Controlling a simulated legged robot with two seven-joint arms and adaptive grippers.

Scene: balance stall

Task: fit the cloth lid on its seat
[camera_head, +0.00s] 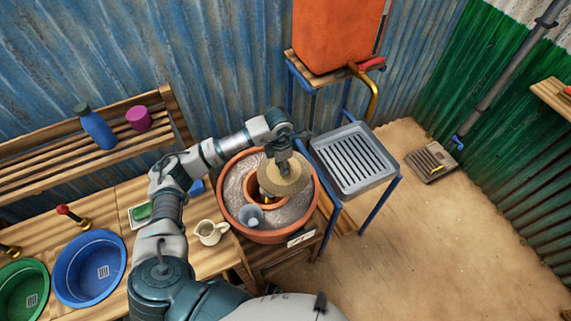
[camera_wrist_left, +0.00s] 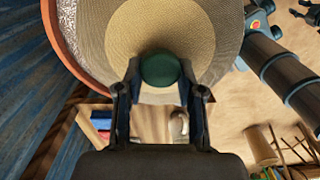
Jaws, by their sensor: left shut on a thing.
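The cloth lid (camera_head: 298,184) is a round tan woven disc with a dark green knob (camera_wrist_left: 160,68). My left gripper (camera_head: 283,165) is shut on the knob, with a finger on each side of it in the wrist view. The lid is over the right part of a large terracotta pot (camera_head: 226,212) filled with grey sand. The inner terracotta pot (camera_head: 262,203) stands in the middle, its opening partly showing at the lid's left edge. The lid hides the rest of the opening. I cannot tell whether lid and rim touch.
A grey-blue cup (camera_head: 251,216) is on the sand at the front. A cream jug (camera_head: 210,232) stands left of the pot, near a blue basin (camera_head: 90,268). A grey slatted tray (camera_head: 353,160) on a blue stand is close on the right. The floor beyond is mostly clear.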

